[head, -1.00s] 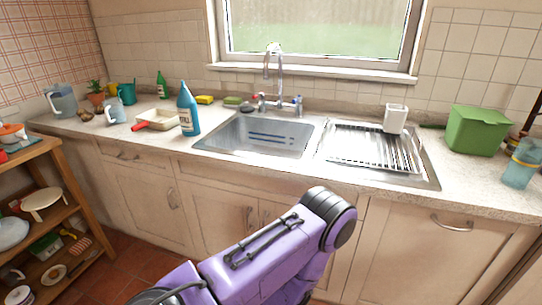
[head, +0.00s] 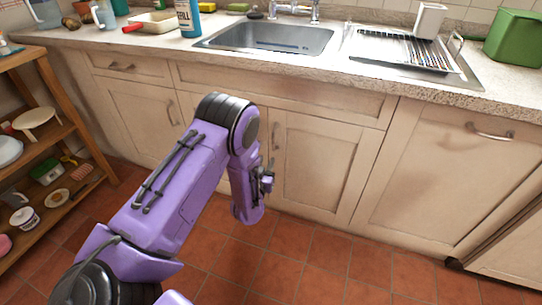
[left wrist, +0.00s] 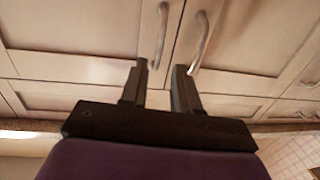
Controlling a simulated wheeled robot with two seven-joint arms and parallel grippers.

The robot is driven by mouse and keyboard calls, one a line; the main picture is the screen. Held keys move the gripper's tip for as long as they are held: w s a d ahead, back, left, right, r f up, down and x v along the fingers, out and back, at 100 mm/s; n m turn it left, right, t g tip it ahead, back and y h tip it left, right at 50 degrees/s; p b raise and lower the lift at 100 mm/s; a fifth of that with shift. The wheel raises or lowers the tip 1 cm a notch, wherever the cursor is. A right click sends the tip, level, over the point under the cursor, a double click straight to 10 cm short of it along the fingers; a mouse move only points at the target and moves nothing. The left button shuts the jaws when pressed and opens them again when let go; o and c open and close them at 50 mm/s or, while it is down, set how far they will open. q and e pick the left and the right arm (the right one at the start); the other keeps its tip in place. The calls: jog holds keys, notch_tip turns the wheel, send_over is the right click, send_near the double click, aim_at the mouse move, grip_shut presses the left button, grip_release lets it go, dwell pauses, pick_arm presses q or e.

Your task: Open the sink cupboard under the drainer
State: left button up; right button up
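Below the sink and drainer is a pale cupboard door (head: 325,165), closed, with a curved metal handle (head: 275,135) on its left edge. The door to its left is mostly hidden behind my purple left arm. My left gripper (head: 266,181) is low in front of these doors. In the left wrist view, which looks upside down, my left gripper (left wrist: 160,72) has its two dark fingers apart with nothing between them. Two handles show beyond the fingertips, a left handle (left wrist: 161,35) and a right handle (left wrist: 200,42). I cannot tell if a finger touches one. My right gripper is not in view.
The worktop (head: 340,75) juts above the doors, with the sink (head: 270,38) and drainer (head: 405,50) set in it. A wide panel (head: 435,180) with a handle stands at right. A wooden shelf unit (head: 60,90) stands at left. The tiled floor (head: 330,265) is clear.

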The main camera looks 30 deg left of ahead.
aim_at(273, 142)
pick_arm(q)
jog(key=x, duration=0.7)
jog(key=r+b+x, duration=0.1)
jog(key=x, duration=0.3)
jog(key=shift+a+r, duration=0.1)
jog(key=shift+c, duration=0.4)
grip_shut()
